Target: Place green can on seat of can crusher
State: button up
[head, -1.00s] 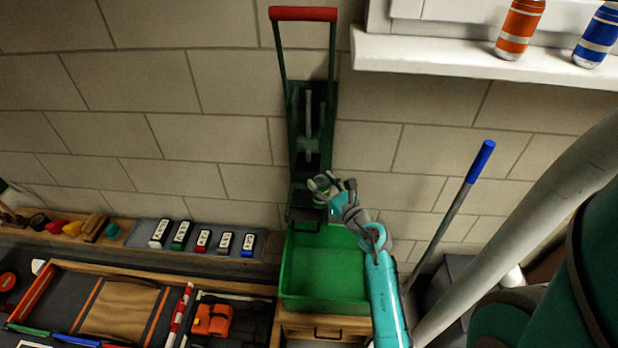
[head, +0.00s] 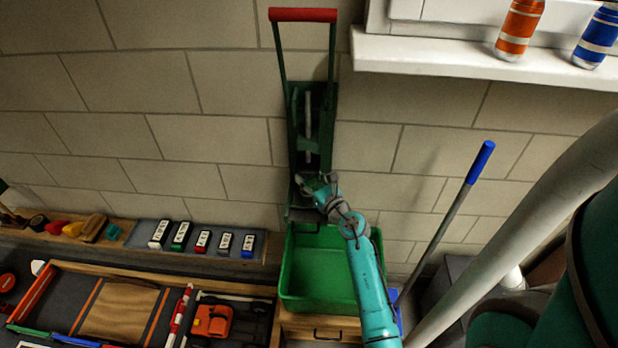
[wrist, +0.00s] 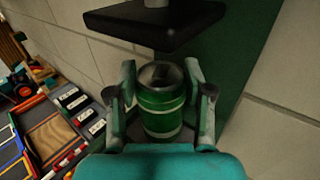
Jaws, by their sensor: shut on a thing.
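The green can (wrist: 161,112) shows in the wrist view, upright between the fingers of my gripper (wrist: 160,100), which is shut on it. The can crusher (head: 309,120) is a green wall frame with a red handle (head: 303,15) raised at the top. Its dark press plate (wrist: 154,24) is just above and beyond the can in the wrist view. In the head view my gripper (head: 316,188) is at the crusher's lower part, and the can is hard to make out there. The seat is mostly hidden behind my gripper and the can; I cannot tell whether the can touches it.
A green bin (head: 318,275) stands below the crusher on a wooden cabinet. An orange can (head: 519,28) and a blue can (head: 597,37) stand on the window sill at upper right. A blue-tipped pole (head: 480,162) leans to the right. A workbench (head: 120,262) with tools lies left.

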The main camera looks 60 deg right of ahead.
jog(key=shift+f, duration=0.1)
jog(key=o, duration=0.8)
jog(key=shift+o, duration=0.2)
